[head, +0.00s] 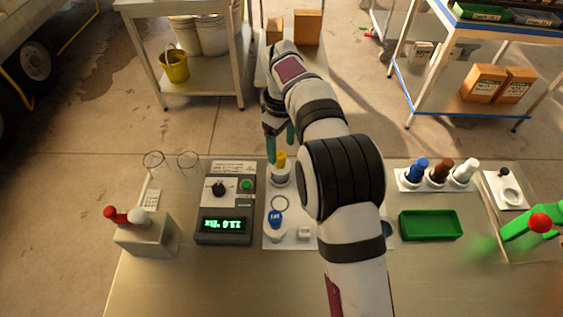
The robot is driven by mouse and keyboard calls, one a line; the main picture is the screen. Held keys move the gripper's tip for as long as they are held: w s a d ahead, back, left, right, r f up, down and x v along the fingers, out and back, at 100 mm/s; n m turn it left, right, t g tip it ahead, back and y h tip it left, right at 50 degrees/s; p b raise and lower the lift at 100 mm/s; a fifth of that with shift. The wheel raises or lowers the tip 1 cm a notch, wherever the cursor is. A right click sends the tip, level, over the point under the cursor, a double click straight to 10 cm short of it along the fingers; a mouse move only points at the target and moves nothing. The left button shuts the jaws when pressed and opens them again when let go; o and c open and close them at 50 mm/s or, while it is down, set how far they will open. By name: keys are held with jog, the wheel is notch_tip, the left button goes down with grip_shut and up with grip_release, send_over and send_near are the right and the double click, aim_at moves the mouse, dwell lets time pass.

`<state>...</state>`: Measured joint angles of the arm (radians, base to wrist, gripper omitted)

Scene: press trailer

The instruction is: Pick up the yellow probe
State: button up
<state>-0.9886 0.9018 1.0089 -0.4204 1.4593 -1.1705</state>
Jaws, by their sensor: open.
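The yellow probe (281,162) has a yellow top and stands upright at the back of a white board (268,242) on the metal bench. Its lower part sits in a pale holder. My gripper (280,149) points down with teal fingers, just above and behind the yellow top in the picture. The fingers are apart with nothing seen between them. One finger partly overlaps the view close to the probe, so I cannot tell whether they touch. My arm covers the right part of the board.
A blue-topped item (275,226) stands nearer on the board. A grey meter (227,212) with a green display is left. Right are a rack (412,181) with blue, brown and white tops, and a green tray (430,225). A box with red and white knobs (147,232) stands far left.

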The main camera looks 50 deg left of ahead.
aim_at(280, 154)
jog(key=f, duration=0.5)
jog(key=shift+w+a+f, duration=0.15)
jog(key=shift+a+f, duration=0.05)
jog(key=shift+a, duration=0.2)
grip_shut()
